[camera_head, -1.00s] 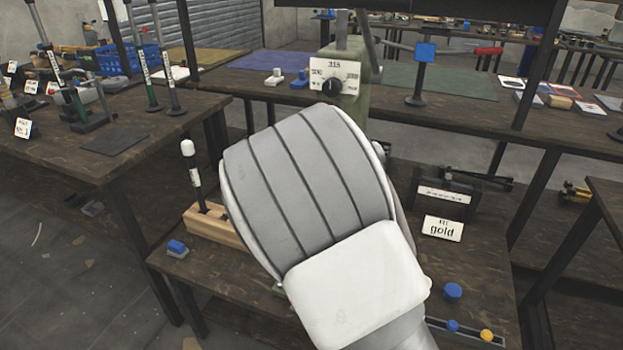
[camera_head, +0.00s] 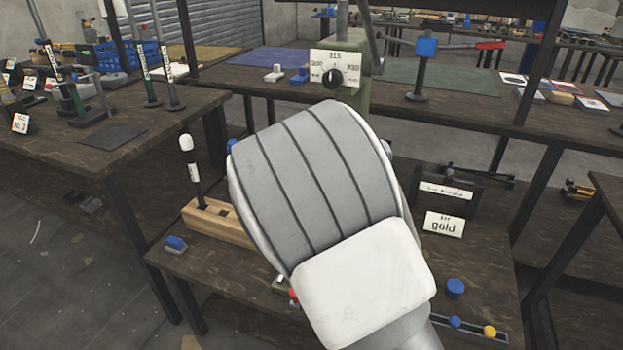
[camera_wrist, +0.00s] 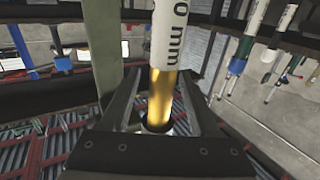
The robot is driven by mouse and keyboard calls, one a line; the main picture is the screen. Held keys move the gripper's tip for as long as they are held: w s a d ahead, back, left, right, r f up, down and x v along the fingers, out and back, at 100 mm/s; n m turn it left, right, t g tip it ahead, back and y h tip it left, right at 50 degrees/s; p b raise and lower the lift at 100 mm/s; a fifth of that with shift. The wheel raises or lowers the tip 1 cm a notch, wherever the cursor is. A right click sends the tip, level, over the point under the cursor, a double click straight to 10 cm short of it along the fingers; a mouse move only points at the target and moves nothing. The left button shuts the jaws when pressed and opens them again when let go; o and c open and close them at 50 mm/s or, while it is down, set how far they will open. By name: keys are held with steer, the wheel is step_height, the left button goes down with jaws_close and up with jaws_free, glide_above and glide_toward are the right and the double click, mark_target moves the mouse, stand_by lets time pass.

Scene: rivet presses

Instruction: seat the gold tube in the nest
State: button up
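The gold tube (camera_wrist: 161,95) stands nearly upright between the fingers of my gripper (camera_wrist: 160,80) in the wrist view. It wears a white sleeve label (camera_wrist: 169,30) ending in "0 mm", and its top runs out of the picture. My gripper appears shut on it, though finger contact is not fully clear. The tube's lower end is close to a dark and silvery round part near the gripper's palm; I cannot tell whether that is the nest or whether the tube is in it. In the head view my arm hides the gripper, the tube and any nest.
A green press column with a dial plate (camera_head: 335,71) rises behind my arm. A wooden block (camera_head: 218,226) with a white-capped rod is at left. A "gold" card (camera_head: 444,225) and dark stand (camera_head: 443,195) are at right. Blue (camera_head: 455,288) and yellow (camera_head: 490,331) knobs sit front right.

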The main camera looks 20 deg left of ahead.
steer(key=p+v, duration=1.3)
steer(key=v, duration=0.4)
steer(key=shift+s, duration=0.2)
stand_by(0.3)
steer(key=shift+d, duration=0.1)
stand_by(0.4)
